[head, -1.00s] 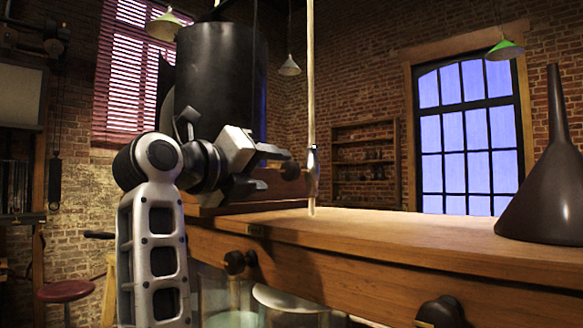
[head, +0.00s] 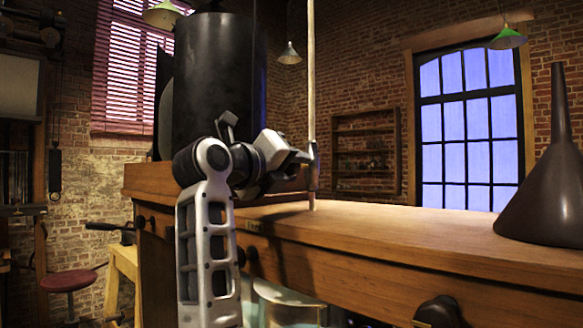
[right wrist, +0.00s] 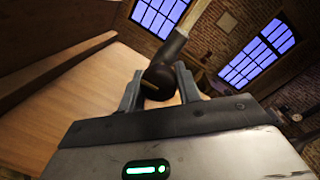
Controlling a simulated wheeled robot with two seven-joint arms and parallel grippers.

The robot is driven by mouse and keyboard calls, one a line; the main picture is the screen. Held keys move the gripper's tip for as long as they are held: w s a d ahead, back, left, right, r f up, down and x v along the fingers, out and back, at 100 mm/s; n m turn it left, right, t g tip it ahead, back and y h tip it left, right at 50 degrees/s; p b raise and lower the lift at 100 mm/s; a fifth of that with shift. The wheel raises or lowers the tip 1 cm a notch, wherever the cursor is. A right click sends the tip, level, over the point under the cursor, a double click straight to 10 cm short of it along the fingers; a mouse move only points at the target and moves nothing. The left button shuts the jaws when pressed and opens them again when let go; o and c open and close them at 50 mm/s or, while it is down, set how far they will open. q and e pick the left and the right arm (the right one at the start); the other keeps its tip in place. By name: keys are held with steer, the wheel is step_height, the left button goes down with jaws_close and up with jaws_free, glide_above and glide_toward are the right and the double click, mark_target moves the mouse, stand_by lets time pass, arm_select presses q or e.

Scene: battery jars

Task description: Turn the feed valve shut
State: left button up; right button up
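A pale vertical pipe (head: 310,90) comes down to the bench and carries a grey metal fitting (head: 313,168) near its lower end; I take this fitting to be the feed valve. In the right wrist view the pipe ends in a dark rounded fitting (right wrist: 160,76) with a small brass-coloured strip on its face. My right gripper (head: 303,160) is at the fitting, pointing right. In the wrist view its fingers (right wrist: 159,92) stand apart on either side of the dark fitting; contact cannot be told. My left gripper is not in view.
The wooden bench (head: 400,228) has clear top to the right of the pipe. A dark funnel-shaped vessel (head: 548,195) stands at its right end. A large black cylinder (head: 215,80) rises behind my right arm. Dark knobs (head: 438,311) stick out from the bench front.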

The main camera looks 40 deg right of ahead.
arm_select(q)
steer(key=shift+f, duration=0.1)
arm_select(e)
steer(key=shift+m, duration=0.3)
steer(key=shift+w+a+f+m+b, duration=0.1)
steer(key=shift+m+b, duration=0.2)
steer(key=shift+m, duration=0.3)
steer(key=shift+f+m+b, duration=0.1)
steer(key=shift+m+b, duration=0.15)
steer(key=shift+m, duration=0.35)
steer(key=m, duration=0.2)
steer(key=shift+m+h+b, duration=0.35)
steer(key=shift+m+h, duration=0.05)
steer(key=m, duration=0.3)
steer(key=shift+r+b, duration=0.1)
steer(key=shift+b, duration=0.2)
steer(key=m, duration=0.4)
steer(key=shift+w+g+b, duration=0.1)
steer(key=shift+g+b, duration=0.25)
steer(key=shift+g, duration=0.05)
steer(key=m, duration=0.4)
steer(key=shift+r+g+h, duration=0.1)
steer(key=shift+g+h, duration=0.2)
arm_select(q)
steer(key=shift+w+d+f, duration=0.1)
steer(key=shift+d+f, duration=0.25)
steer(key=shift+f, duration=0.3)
arm_select(e)
steer(key=shift+m, duration=1.1)
steer(key=shift+r, duration=0.1)
